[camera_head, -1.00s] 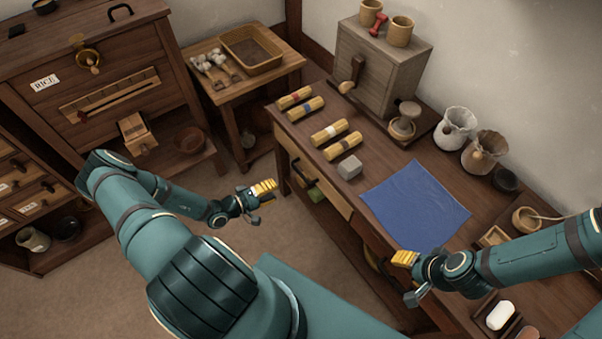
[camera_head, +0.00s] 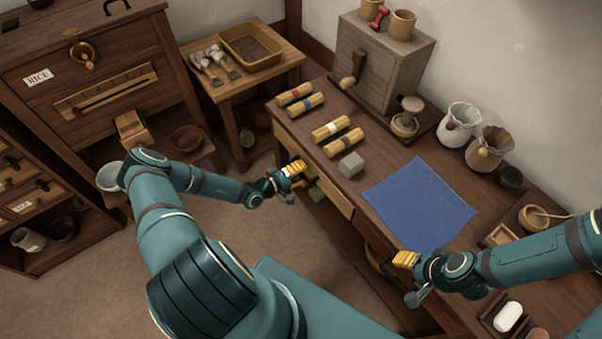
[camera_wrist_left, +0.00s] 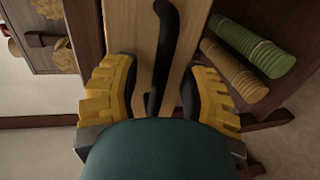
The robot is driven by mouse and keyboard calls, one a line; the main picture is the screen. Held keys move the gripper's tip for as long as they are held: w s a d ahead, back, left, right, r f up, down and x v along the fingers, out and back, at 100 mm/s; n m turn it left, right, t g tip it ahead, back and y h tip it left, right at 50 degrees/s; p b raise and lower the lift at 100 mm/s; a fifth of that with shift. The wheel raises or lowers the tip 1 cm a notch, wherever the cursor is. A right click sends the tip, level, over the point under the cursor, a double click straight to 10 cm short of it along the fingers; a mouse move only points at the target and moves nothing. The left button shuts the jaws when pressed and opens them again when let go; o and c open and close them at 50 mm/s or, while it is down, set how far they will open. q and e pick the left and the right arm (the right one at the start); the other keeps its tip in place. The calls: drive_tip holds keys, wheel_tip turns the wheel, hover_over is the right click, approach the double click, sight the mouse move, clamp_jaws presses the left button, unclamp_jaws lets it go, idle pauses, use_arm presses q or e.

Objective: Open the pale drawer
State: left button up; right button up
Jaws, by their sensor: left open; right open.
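The pale drawer (camera_head: 336,193) is set in the front of the long wooden bench and looks shut. In the left wrist view the pale drawer front (camera_wrist_left: 132,35) carries a dark curved handle (camera_wrist_left: 164,55). My left gripper (camera_head: 293,172) is at the drawer front. In the left wrist view the left gripper (camera_wrist_left: 159,92) is open, with one yellow finger on each side of the handle. I cannot tell whether the fingers touch it. My right gripper (camera_head: 406,275) is open and empty, near the bench's front edge.
Green and tan rolls (camera_wrist_left: 250,48) lie beside the drawer front in the left wrist view. Floor (camera_head: 255,222) is clear before the bench.

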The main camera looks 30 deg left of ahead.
use_arm(q)
drive_tip(key=shift+w+d, duration=0.1)
drive_tip(key=shift+w, duration=0.15)
clamp_jaws()
